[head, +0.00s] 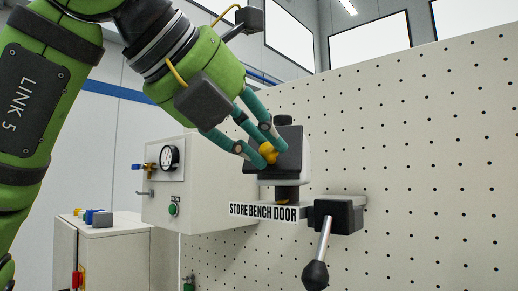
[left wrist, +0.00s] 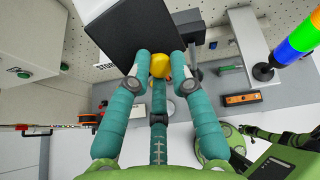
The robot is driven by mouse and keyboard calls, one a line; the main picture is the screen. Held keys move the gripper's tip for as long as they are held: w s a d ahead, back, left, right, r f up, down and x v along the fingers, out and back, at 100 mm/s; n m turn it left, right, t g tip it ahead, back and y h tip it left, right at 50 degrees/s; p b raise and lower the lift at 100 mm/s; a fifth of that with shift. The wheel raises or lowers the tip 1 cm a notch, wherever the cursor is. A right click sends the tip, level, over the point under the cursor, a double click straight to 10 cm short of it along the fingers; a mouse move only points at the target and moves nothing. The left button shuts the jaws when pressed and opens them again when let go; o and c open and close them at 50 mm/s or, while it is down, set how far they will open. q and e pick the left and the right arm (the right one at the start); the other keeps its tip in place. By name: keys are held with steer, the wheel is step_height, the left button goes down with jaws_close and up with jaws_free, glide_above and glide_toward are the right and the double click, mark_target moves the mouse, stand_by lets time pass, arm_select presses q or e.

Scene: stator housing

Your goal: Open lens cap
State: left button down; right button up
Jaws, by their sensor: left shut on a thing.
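A yellow knob (head: 268,152) sits on the front of a dark grey block (head: 290,142), mounted on a short dark post above the bench-door sign. I cannot make out a separate lens cap outline; the knob seems to be its grip. My left gripper (head: 262,157) has its teal fingers closed around the knob from the upper left. In the left wrist view the knob (left wrist: 159,66) lies between the fingertips, against the dark block (left wrist: 125,35). The fingers partly hide the knob and the block's left side.
A sign reading STORE BENCH DOOR (head: 264,211) is under the block. A dark clamp with a lever handle (head: 318,250) is at its right. A white box with a gauge (head: 170,157) stands left, before a perforated white panel (head: 430,150).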

arm_select(q)
steer(key=shift+s+r+g, duration=0.15)
steer(key=shift+r+g, duration=0.15)
steer(key=shift+r, duration=0.3)
steer(key=shift+a, duration=0.1)
steer(key=c, duration=1.1)
jaws_free()
steer(key=shift+f, duration=0.15)
steer(key=shift+w, duration=0.2)
steer(key=v, duration=1.2)
steer(key=shift+d+r, duration=0.2)
